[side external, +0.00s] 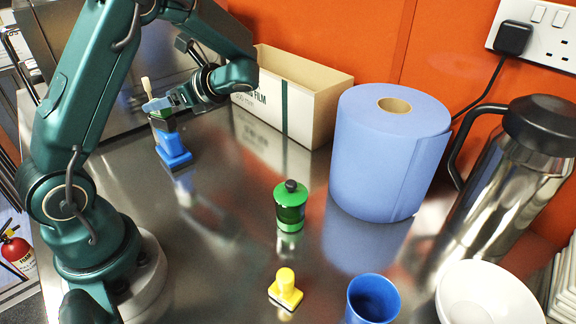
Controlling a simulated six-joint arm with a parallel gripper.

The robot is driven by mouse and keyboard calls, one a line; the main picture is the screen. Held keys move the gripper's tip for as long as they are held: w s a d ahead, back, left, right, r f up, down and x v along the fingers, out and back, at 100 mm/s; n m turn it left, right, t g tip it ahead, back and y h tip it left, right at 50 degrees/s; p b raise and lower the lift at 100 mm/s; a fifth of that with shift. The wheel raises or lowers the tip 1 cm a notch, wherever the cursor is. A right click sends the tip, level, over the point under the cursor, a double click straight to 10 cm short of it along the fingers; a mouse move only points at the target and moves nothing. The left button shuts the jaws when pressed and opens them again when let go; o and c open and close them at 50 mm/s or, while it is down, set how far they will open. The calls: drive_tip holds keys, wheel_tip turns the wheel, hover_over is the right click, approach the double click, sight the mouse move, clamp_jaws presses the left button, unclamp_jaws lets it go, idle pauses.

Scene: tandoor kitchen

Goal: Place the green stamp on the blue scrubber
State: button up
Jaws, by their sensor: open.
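The blue scrubber (173,151) stands on the steel counter at the back left. What looks like the green stamp (147,86) is right above it, its pale handle sticking up past my gripper and a dark green part showing below. The green part seems to rest on the scrubber's top, but the contact is too small to tell for sure. My gripper (160,104) is open and around the stamp or close beside it. The jaws hide part of the stamp.
A green canister with a dark knob (290,206) stands mid-counter. A yellow stamp-like piece (286,289), blue cup (372,300) and white bowls (487,294) are in front. A blue paper roll (388,152), carton (292,98) and steel jug (513,180) stand behind and right.

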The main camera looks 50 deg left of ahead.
drive_tip(key=s+d+r+n+t+h, duration=0.1)
drive_tip(key=d+n+t+h, duration=0.4)
drive_tip(key=d, duration=0.7)
drive_tip(key=s+d+r+n+t+h, duration=0.1)
drive_tip(key=s+d+n+t+h, duration=0.3)
drive_tip(key=d, duration=0.9)
drive_tip(key=n+t+h, duration=0.1)
drive_tip(key=n+h, duration=0.2)
drive_tip(key=n, duration=0.1)
drive_tip(key=shift+s+r+n+t+h, duration=0.15)
drive_tip(key=shift+n+t+h, duration=0.15)
